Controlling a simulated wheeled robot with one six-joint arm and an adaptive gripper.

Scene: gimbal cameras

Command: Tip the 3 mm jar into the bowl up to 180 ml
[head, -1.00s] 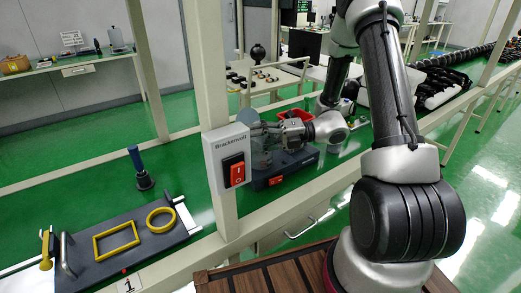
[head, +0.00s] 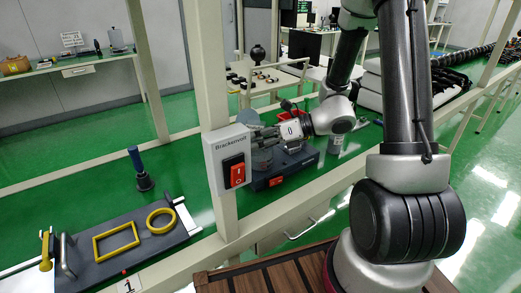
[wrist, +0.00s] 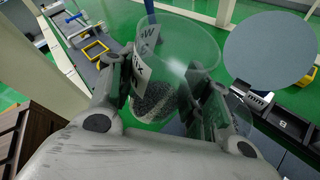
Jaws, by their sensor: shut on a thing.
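My gripper (wrist: 165,98) is shut on a clear jar (wrist: 190,45) in the wrist view, one finger on each side. Dark granules (wrist: 155,100) lie in the jar's lower part, and a white label with partly hidden letters is on its left side. I cannot read the jar's size or make out a fill mark. In the head view my gripper (head: 272,138) is behind the white switch box, which hides part of that area. I cannot clearly identify the bowl in either view. A flat grey disc (wrist: 268,50) shows right of the jar in the wrist view.
A post with a white switch box (head: 229,160) stands close left of my gripper. A dark blue device with a red switch (head: 275,181) sits below it. A grey cylinder (head: 335,143) stands to the right. A dark board with yellow frames (head: 116,240) lies at lower left.

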